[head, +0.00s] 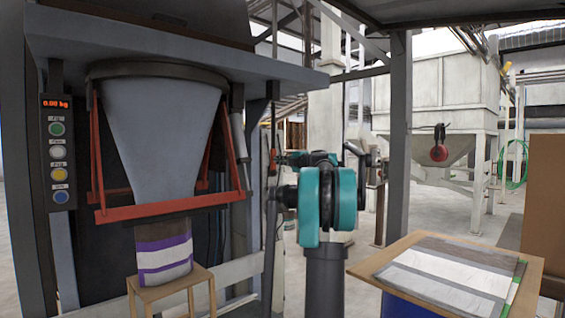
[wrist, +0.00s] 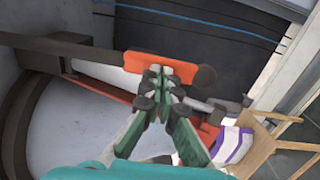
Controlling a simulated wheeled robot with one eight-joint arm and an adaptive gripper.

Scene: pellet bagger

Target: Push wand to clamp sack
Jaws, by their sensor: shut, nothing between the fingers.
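The wand hangs as a thin dark rod with a red grip (head: 273,162) to the right of the hopper. In the wrist view it crosses as a dark bar with an orange-red grip (wrist: 142,62) and a dark rounded end. My gripper (wrist: 163,80) is shut and empty, its fingertips overlapping the grip; I cannot tell whether they touch it. In the head view the fingers are too small to make out. The sack (head: 164,255), brown and white with purple stripes, stands upright under the hopper spout. It also shows in the wrist view (wrist: 234,146).
The grey hopper (head: 165,120) has a red frame (head: 165,207) around its lower part. The sack stands on a wooden stool (head: 170,284). A button panel (head: 59,150) reads 0.00 kg at left. Flat sacks (head: 450,270) lie on a wooden board at right.

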